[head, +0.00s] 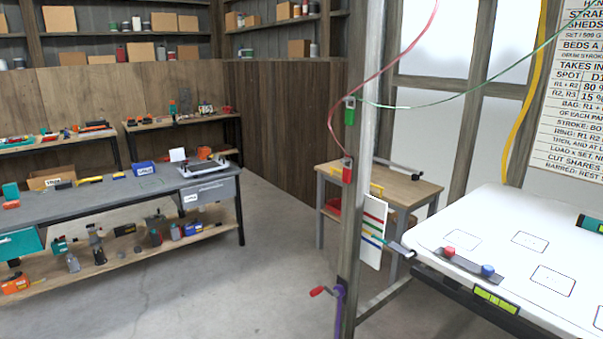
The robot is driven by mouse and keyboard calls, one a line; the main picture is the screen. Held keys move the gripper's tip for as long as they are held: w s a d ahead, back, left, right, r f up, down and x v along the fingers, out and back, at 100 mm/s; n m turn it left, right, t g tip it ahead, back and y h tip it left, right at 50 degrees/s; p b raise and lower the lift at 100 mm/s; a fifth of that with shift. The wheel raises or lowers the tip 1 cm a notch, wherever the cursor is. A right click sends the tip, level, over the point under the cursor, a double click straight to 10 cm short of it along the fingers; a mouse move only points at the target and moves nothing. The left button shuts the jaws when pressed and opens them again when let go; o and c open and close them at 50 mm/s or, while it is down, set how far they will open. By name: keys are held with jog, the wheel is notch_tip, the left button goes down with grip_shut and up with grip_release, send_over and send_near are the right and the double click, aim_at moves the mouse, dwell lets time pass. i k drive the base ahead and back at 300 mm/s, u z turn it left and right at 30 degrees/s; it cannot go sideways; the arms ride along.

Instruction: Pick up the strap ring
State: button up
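I cannot make out a strap ring for certain. A dark strap-like strip (468,262) lies near the left corner of the white roof panel (500,222) at the right. A small red piece (448,251) and a small blue piece (488,270) sit on it. A small grey piece (402,249) sticks out at the panel's left corner; its shape is too small to tell. My gripper is not in view.
A wooden post with a metal pole (360,150) stands left of the panel, bearing green (350,111) and red (347,170) tags, cords and a red-handled crank (319,291). A wooden table (400,183) stands behind. A grey workbench (100,205) stands left. The floor between is clear.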

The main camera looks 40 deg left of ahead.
aim_at(345, 171)
jog(key=u, duration=1.15)
jog(key=i, duration=1.6)
jog(key=u, duration=2.9)
jog(key=k, duration=0.6)
jog(key=z, duration=0.1)
